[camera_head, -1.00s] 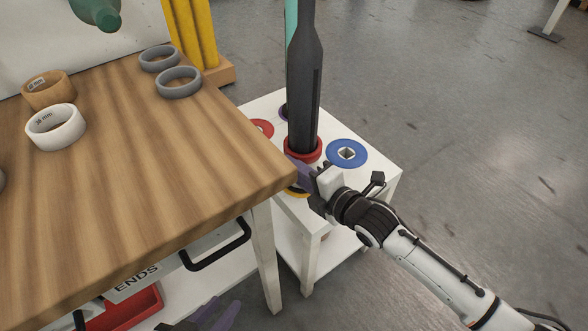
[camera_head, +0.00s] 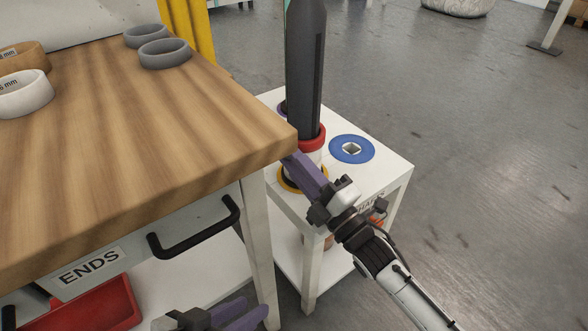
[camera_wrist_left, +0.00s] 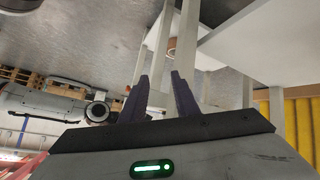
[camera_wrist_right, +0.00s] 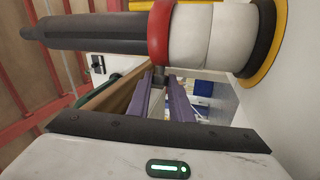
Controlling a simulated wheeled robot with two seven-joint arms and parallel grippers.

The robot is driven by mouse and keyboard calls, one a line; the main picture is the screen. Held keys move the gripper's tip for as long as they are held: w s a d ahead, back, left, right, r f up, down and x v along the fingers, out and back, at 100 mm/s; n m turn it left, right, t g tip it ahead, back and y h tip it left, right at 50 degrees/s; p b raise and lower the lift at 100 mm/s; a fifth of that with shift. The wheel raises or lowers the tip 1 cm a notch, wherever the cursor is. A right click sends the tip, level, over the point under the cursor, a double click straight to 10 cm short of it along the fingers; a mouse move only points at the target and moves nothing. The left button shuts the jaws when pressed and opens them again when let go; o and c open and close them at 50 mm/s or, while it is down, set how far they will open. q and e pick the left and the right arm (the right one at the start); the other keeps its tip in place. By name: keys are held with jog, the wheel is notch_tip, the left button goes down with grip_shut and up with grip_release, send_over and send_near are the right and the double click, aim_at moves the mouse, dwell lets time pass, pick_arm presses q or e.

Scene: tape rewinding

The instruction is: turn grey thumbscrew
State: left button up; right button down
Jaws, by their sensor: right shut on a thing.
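A dark upright post (camera_head: 305,75) with a red collar (camera_head: 313,139) and a white body below it stands on the small white table. The grey thumbscrew (camera_wrist_right: 158,74) is a small dark piece below the red collar in the right wrist view, between my fingertips. In the head view it is hidden. My right gripper (camera_head: 292,160) reaches in beside the post near the wooden table's corner, shut on the thumbscrew; its purple fingers also show in the right wrist view (camera_wrist_right: 160,82). My left gripper (camera_head: 243,310) is low at the bottom, empty, its fingers apart in the left wrist view (camera_wrist_left: 160,76).
The wooden table (camera_head: 150,130) fills the left, with grey rings (camera_head: 165,54) and a white ring (camera_head: 25,94). The small white table (camera_head: 395,163) holds a blue disc (camera_head: 351,149) and a yellow disc (camera_head: 288,180). A drawer handle (camera_head: 200,232) and a red bin (camera_head: 90,308) are near my left gripper.

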pick_arm(q)
jog(key=shift+d+r, duration=0.2)
jog(key=shift+r, duration=0.1)
pick_arm(e)
jog(key=c, duration=1.6)
grip_release()
